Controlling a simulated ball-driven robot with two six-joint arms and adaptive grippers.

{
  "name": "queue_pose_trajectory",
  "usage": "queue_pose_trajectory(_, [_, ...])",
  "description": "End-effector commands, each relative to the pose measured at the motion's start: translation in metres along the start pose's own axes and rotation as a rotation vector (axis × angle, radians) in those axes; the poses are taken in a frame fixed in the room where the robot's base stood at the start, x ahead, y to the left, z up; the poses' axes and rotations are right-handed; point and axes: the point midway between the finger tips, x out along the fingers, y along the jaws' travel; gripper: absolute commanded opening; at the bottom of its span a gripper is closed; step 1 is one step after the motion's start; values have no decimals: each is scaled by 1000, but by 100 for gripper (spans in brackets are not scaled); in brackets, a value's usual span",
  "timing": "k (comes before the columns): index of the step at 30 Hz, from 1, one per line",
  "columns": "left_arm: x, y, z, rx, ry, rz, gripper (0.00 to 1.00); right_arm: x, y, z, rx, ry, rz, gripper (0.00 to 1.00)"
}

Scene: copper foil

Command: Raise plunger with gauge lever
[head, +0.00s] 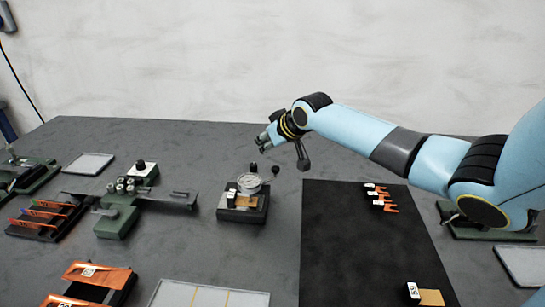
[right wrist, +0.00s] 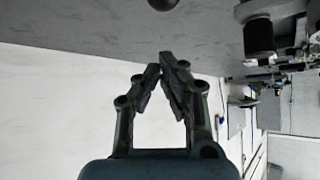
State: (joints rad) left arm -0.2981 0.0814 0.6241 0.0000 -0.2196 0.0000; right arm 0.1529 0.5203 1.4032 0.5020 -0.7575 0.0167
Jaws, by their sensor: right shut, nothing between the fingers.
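The dial gauge (head: 250,182) has a round white face and stands on a dark block (head: 242,214) near the middle of the table. A black knob (head: 253,167) shows at its top, and a black ball (head: 275,170), perhaps the lever's end, shows to its right. The plunger cannot be made out. My right gripper (head: 262,145) is above and behind the gauge, apart from it, with its fingers shut and empty. In the right wrist view its fingertips (right wrist: 164,62) meet, and a dark ball (right wrist: 163,3) shows at the top edge. My left gripper is not in view.
A green fixture (head: 118,222) with a long bar stands left of the gauge. A black mat (head: 340,240) with orange clips (head: 383,198) lies to the right. The table behind the gauge is bare.

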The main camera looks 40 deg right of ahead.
Motion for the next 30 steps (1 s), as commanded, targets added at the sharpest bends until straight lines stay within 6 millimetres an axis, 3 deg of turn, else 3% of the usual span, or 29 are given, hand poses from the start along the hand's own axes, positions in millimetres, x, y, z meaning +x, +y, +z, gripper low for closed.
queue_pose_trajectory(2, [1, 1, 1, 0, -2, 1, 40, 14, -1, 2, 3, -2, -1, 0])
queue_pose_trajectory(6, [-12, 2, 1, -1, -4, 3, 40, -1, 0, 22, -2, -3, 0, 0])
queue_pose_trajectory(12, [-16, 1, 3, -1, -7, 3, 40, -6, 0, 35, -1, -1, 0, 0])
queue_pose_trajectory(24, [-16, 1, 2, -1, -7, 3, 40, -6, -1, 36, 0, 0, 1, 0])
queue_pose_trajectory(30, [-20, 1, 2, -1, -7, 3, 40, -2, -12, 31, 14, 1, 11, 0])
